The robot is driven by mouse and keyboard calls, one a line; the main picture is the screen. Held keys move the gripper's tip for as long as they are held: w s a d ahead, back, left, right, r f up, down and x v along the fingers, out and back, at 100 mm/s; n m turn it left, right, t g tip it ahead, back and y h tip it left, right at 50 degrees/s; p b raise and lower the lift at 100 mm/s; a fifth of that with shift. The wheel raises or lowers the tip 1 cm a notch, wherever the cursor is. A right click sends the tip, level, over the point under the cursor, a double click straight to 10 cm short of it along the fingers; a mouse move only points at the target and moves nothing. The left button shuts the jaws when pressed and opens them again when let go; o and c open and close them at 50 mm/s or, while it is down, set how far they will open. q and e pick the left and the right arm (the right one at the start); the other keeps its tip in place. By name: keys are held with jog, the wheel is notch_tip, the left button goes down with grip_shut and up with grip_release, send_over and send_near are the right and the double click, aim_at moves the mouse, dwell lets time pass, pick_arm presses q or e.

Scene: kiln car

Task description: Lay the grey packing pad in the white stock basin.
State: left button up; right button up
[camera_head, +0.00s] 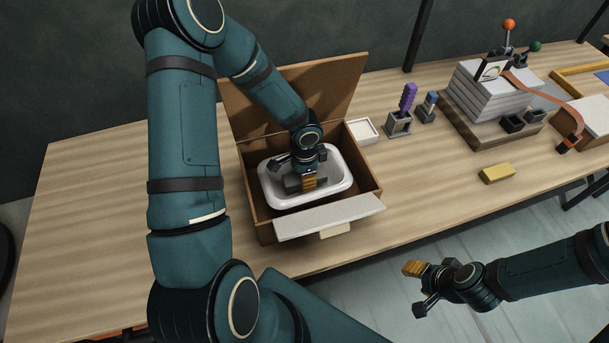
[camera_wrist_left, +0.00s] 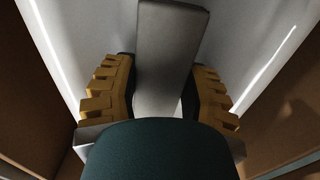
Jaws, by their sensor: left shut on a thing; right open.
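The white stock basin (camera_head: 341,185) sits inside an open brown box on the table. My left gripper (camera_head: 308,183) reaches down into the basin. In the left wrist view the left gripper's yellow-padded fingers (camera_wrist_left: 158,95) are closed on both sides of the grey packing pad (camera_wrist_left: 167,50). The pad also shows in part in the head view (camera_head: 292,184), low inside the basin and partly hidden by the gripper. I cannot tell whether it touches the basin floor. My right gripper (camera_head: 416,289) is open and empty, in front of the table and below its edge.
The brown box (camera_head: 262,226) has its lid (camera_head: 295,95) raised behind and a pale flap (camera_head: 330,217) at the front. A small white tray (camera_head: 362,131), a purple-handled tool (camera_head: 408,98), a yellow block (camera_head: 497,172) and a grey stack (camera_head: 490,92) stand to the right. The table's left side is clear.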

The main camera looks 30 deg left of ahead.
pick_arm(q)
jog(key=shift+f, duration=0.1)
jog(key=o, duration=0.6)
jog(key=shift+r+p, duration=0.35)
notch_tip(320, 180, up, 13)
jog(key=p, duration=0.3)
jog(key=shift+f, duration=0.2)
jog(key=shift+s, duration=0.1)
